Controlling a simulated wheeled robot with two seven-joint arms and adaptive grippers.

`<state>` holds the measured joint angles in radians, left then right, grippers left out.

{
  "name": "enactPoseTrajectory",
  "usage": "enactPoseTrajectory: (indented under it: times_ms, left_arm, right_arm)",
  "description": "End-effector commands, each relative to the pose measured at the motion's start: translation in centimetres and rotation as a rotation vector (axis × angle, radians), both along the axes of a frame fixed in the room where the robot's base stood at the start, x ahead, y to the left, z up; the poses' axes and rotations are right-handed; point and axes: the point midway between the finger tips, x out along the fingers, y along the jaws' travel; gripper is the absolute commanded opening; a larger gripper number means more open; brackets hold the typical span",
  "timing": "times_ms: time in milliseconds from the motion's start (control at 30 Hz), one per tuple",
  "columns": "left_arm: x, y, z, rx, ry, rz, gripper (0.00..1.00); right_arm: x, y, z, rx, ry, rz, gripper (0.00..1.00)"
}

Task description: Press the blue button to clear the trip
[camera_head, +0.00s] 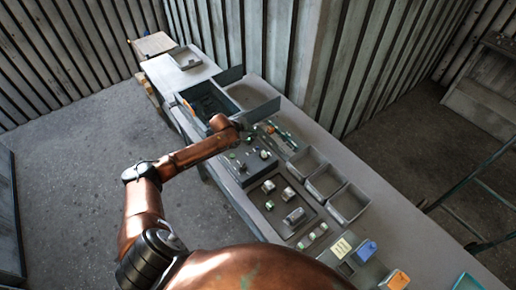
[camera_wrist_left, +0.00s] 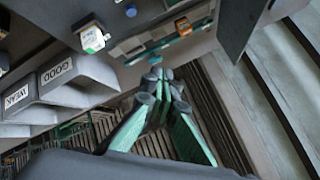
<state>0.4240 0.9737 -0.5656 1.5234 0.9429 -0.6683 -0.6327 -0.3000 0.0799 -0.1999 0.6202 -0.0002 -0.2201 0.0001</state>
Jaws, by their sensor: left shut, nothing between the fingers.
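My left gripper (camera_head: 240,127) is above the workbench, beside the open blue-grey housing (camera_head: 184,99); my wrist hides most of it in the head view. In the left wrist view the gripper (camera_wrist_left: 157,72) has its green fingers together, with nothing between them. An orange part (camera_wrist_left: 182,26) lies beyond the fingertips in the wrist view.
Grey bins (camera_head: 348,204) stand along the bench; labels GOOD (camera_wrist_left: 56,72) and WEAK (camera_wrist_left: 16,95) show on them. A tray (camera_head: 292,218) holds several small parts. A green-and-white block (camera_wrist_left: 93,39) is near the bins. Corrugated walls stand behind the bench.

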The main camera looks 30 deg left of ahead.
Motion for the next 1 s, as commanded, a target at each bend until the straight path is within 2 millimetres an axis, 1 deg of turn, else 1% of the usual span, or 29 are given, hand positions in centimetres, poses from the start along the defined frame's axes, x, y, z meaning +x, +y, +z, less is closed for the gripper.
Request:
enactPoseTrajectory:
  times_ms: [33,167,400,500,700,1000]
  left_arm:
    - [0.0,0.0,-0.8,0.000,0.001,-0.001,0.00]
    - [0.0,-0.1,-2.3,-0.001,0.000,-0.001,0.00]
    - [0.1,-0.2,-5.8,-0.001,0.001,-0.002,0.00]
    - [0.1,-0.2,-6.9,-0.001,0.001,-0.002,0.00]
    - [0.1,-0.2,-8.1,-0.001,0.000,-0.002,0.00]
    - [0.2,-0.2,-8.1,0.000,-0.001,-0.003,0.00]
  right_arm:
    - [0.0,0.0,-0.7,0.000,0.000,0.000,0.41]
    - [0.0,0.0,-2.0,0.000,0.001,0.000,0.41]
    - [-0.1,0.1,-5.1,0.001,0.002,0.000,0.41]
    - [-0.1,0.1,-5.7,0.001,0.002,-0.001,0.41]
    - [-0.2,0.1,-6.4,0.001,0.002,-0.001,0.41]
    - [-0.2,0.1,-6.3,0.001,0.002,-0.001,0.41]
